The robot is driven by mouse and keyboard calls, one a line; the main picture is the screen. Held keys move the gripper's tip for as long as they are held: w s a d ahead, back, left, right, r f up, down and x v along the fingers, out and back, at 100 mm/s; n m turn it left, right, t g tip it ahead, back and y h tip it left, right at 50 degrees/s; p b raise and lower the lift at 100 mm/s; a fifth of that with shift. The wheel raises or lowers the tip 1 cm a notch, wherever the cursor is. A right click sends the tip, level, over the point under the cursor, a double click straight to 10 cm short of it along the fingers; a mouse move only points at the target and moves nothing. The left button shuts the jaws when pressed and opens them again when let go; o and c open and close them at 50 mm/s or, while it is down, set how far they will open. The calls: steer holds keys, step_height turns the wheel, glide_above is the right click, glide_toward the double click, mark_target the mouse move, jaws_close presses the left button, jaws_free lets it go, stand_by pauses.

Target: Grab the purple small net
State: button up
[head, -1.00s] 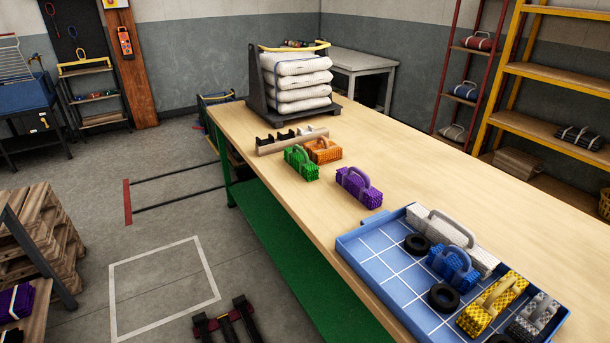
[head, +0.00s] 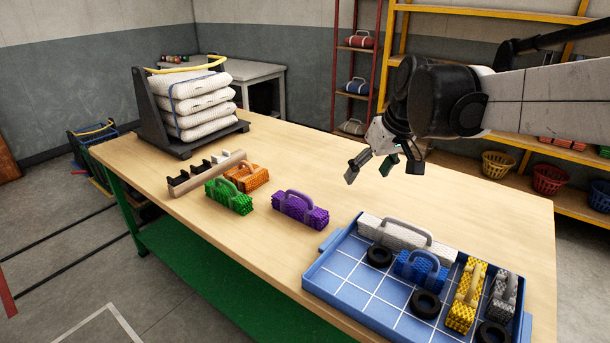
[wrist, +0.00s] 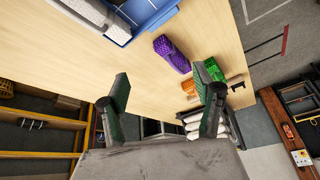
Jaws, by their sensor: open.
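The purple small net (head: 300,209) is a bundle with a grey-purple handle, lying on the wooden table between the green net and the blue tray. It also shows in the wrist view (wrist: 172,55), ahead of my fingers and right of centre. My gripper (head: 375,174) is open and empty, in the air above the table's far side, up and to the right of the purple net. In the wrist view its two fingers (wrist: 163,94) are wide apart with nothing between them but table behind.
A green net (head: 229,197) and an orange net (head: 247,178) lie left of the purple one, near a wooden slotted rack (head: 205,175). The blue tray (head: 341,283) holds white, blue, yellow and grey nets and black rings. A rack of white bundles (head: 152,118) stands at the back left.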

steer(key=w+a+f+n+g+y, duration=0.1)
steer(key=w+a+f, duration=0.15)
steer(key=w, duration=0.35)
steer(key=w+a+f+n+g, duration=0.1)
steer(key=w+a+f+n, duration=0.15)
steer(key=w, duration=0.45)
steer(key=n+g+y+p, duration=0.1)
steer(key=n+y, duration=0.1)
glide_toward(297, 202)
steer(key=x, duration=0.4)
steer(key=shift+w+a+r, duration=0.1)
steer(key=shift+a+r, duration=0.05)
steer(key=shift+d+x, duration=0.15)
steer(key=shift+x, duration=1.2)
steer(key=shift+d+x, duration=0.1)
steer(key=shift+x, duration=1.2)
steer(key=c, duration=1.4)
